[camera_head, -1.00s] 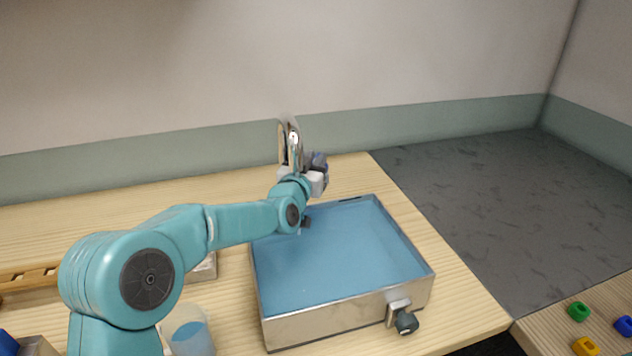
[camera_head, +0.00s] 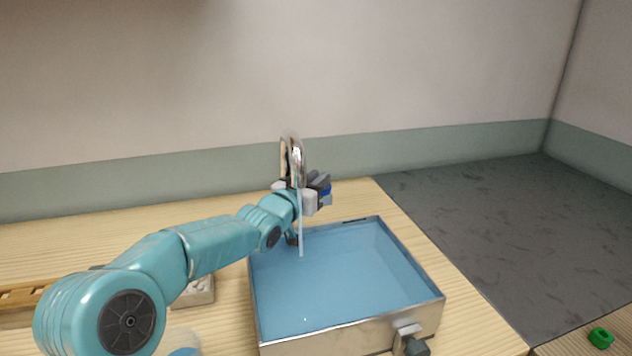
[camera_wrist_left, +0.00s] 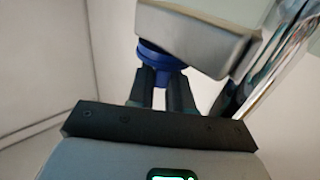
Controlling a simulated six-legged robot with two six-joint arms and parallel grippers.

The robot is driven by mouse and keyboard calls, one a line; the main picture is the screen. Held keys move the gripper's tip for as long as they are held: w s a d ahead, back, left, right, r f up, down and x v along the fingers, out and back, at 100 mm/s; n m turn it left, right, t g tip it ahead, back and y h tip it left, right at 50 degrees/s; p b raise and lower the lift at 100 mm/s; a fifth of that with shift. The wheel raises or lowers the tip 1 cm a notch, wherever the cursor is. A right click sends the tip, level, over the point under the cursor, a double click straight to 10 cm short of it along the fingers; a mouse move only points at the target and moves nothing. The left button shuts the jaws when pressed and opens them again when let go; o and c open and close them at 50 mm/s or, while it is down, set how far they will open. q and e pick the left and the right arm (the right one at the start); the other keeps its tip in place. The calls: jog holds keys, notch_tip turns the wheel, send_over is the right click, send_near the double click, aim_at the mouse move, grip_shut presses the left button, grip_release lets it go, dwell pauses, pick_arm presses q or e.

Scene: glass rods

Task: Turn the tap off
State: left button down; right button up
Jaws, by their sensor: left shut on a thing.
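The chrome tap (camera_head: 297,160) stands behind the blue basin, with its bent spout rising above my left wrist. A thin pale stream of water (camera_head: 301,232) runs from the spout into the basin. My left gripper (camera_head: 318,188) is at the right of the tap, shut on its blue knob (camera_head: 326,191). In the left wrist view the blue knob (camera_wrist_left: 158,55) sits between the dark fingers of my left gripper (camera_wrist_left: 165,85), under a grey metal block. The chrome pipe (camera_wrist_left: 275,80) is close by on the right. My right gripper does not show.
The steel-rimmed basin (camera_head: 340,331) holds water and has a dark-knobbed valve (camera_head: 408,338) at its front. A wooden rack (camera_head: 25,295) lies at the left, partly behind my arm. A green block (camera_head: 601,337) lies at lower right.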

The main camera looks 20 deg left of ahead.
pick_arm(q)
jog(key=shift+r, duration=0.15)
jog(key=c, duration=1.1)
grip_release()
jog(key=shift+c, duration=0.2)
jog(key=shift+w, duration=0.15)
jog(key=shift+s+a, duration=0.1)
jog(key=shift+s, duration=0.5)
jog(key=s, duration=0.3)
jog(key=s+a+b, duration=0.1)
jog(key=s, duration=0.3)
jog(key=s+a+b, duration=0.1)
jog(key=s, duration=0.2)
jog(key=shift+s, duration=0.35)
